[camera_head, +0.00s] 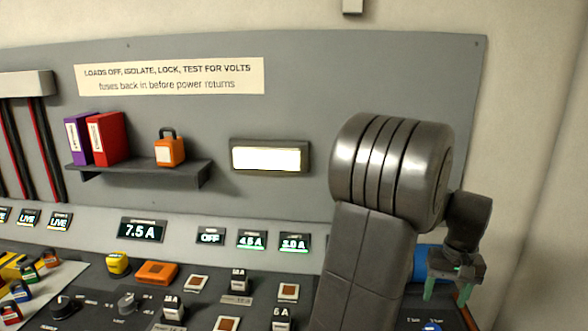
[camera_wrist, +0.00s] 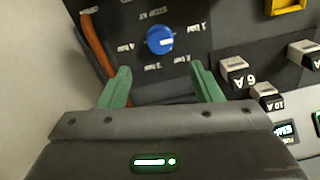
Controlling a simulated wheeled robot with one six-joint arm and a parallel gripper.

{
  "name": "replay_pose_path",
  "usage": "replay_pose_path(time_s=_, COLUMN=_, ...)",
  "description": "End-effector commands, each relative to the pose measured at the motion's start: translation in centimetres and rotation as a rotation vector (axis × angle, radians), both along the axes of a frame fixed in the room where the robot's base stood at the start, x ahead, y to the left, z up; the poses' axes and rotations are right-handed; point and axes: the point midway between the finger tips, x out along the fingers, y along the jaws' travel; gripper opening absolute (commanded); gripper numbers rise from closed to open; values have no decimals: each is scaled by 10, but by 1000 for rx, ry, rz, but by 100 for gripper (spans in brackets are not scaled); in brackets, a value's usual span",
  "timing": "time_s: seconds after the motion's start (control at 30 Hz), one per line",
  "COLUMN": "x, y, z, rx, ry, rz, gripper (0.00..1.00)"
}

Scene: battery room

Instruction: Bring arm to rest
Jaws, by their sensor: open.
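My arm rises at the right of the head view and bends over, with my gripper (camera_head: 447,285) hanging downward at the right end of the console. The wrist view shows my gripper (camera_wrist: 160,88) with its two green fingers spread apart and nothing between them. A blue rotary knob (camera_wrist: 160,40) with a white pointer lies on the dark panel just beyond the fingertips, apart from them. In the head view my arm hides part of the panel and wall behind it.
The console carries fuse blocks (camera_head: 173,307), an orange block (camera_head: 156,273), a yellow padlock (camera_head: 118,264) and a dark knob (camera_head: 64,305). A shelf (camera_head: 140,174) holds two binders and an orange padlock (camera_head: 170,148). A lit lamp (camera_head: 269,158) is on the wall. Open space lies right of my gripper.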

Motion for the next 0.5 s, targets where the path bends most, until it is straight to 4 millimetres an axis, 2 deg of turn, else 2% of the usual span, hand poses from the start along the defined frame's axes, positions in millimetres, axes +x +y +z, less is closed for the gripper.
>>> replay_pose_path(time_s=0.1, x=-1, y=1, z=-26, rx=3, ry=4, rz=0, gripper=59)
replay_pose_path(time_s=0.5, x=0, y=4, z=-106, rx=3, ry=4, rz=0, gripper=59)
